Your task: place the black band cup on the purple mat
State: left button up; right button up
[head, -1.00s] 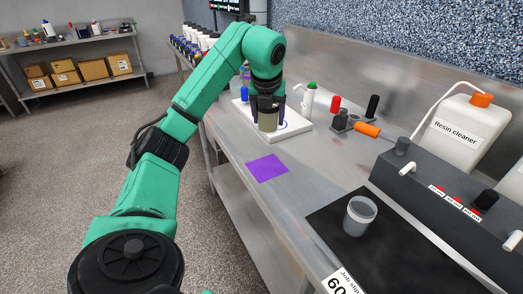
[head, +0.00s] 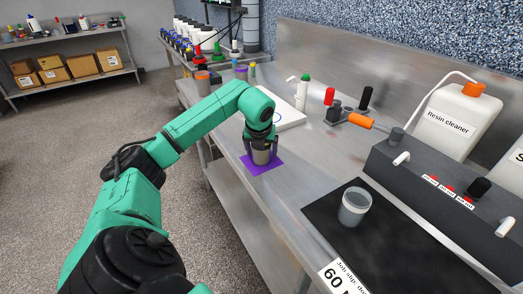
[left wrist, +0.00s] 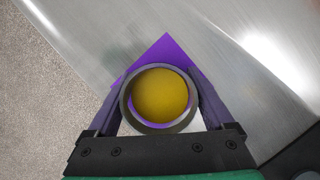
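The black band cup (head: 262,157) has a dark rim and a yellowish inside in the left wrist view (left wrist: 160,95). My left gripper (head: 261,146) points down with its fingers shut on opposite sides of the cup, also seen in the left wrist view (left wrist: 160,108). The cup is upright at the purple mat (head: 250,168), whose edges show around it in the left wrist view (left wrist: 168,50). I cannot tell whether its base touches the mat. My right gripper is out of view.
A grey translucent cup (head: 355,208) stands on a black mat (head: 335,232) at the right. A white board (head: 285,112), a green-capped bottle (head: 303,92) and a tool holder (head: 345,114) lie behind. The steel bench around the purple mat is clear.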

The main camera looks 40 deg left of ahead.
pick_arm(q)
jog(key=shift+r, duration=0.35)
jog(key=v, duration=1.1)
jog(key=shift+s+d+r, duration=0.15)
jog(key=shift+d+r, duration=0.05)
jog(key=shift+r, duration=0.05)
